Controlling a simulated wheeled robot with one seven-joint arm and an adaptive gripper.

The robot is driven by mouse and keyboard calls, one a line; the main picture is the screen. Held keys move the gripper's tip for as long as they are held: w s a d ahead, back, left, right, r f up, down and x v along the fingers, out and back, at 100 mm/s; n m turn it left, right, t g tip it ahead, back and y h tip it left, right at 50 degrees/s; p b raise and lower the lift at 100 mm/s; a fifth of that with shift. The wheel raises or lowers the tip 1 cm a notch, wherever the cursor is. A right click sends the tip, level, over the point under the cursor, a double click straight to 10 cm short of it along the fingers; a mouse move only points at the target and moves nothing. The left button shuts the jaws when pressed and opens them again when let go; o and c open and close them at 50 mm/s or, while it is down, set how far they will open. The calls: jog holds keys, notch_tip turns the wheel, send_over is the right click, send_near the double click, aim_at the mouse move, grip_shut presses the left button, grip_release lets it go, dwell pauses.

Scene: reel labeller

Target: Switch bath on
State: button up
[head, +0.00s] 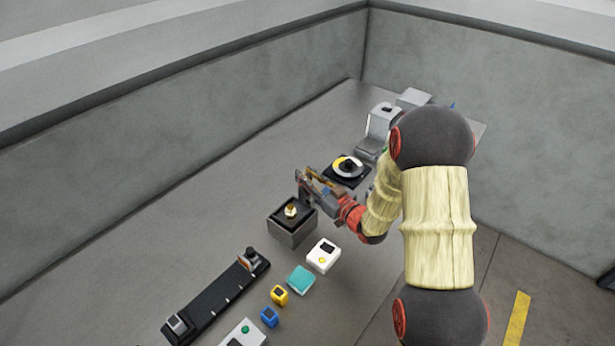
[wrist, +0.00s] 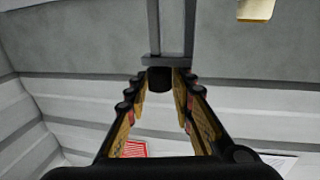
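No part in view is plainly marked as the bath. A dark grey open-topped box (head: 289,232) stands mid-bench in the head view, with a small gold and white piece (head: 291,211) at its top. My gripper (head: 303,182) is just behind and above this box, pointing left. In the wrist view my gripper (wrist: 161,80) has its two fingers apart. A dark blunt block (wrist: 160,79) shows between or beyond the fingertips, under a grey post (wrist: 155,30); I cannot tell whether they touch it. A white box with a yellow button (head: 323,256) sits right of the dark box.
A black dial unit (head: 347,169) and a light grey machine (head: 381,127) stand behind my gripper. In front are a teal block (head: 301,279), a yellow block (head: 279,295), a blue block (head: 269,316) and a long black rail (head: 217,301). Bench left of the box is clear.

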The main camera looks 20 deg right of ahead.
aim_at(308, 197)
grip_shut()
dwell(0.5)
notch_tip(308, 197, down, 7)
jog(key=b, duration=0.5)
jog(key=shift+s+r, duration=0.1)
jog(key=shift+r, duration=0.05)
jog(key=shift+o, duration=0.2)
grip_release()
jog(key=o, duration=0.4)
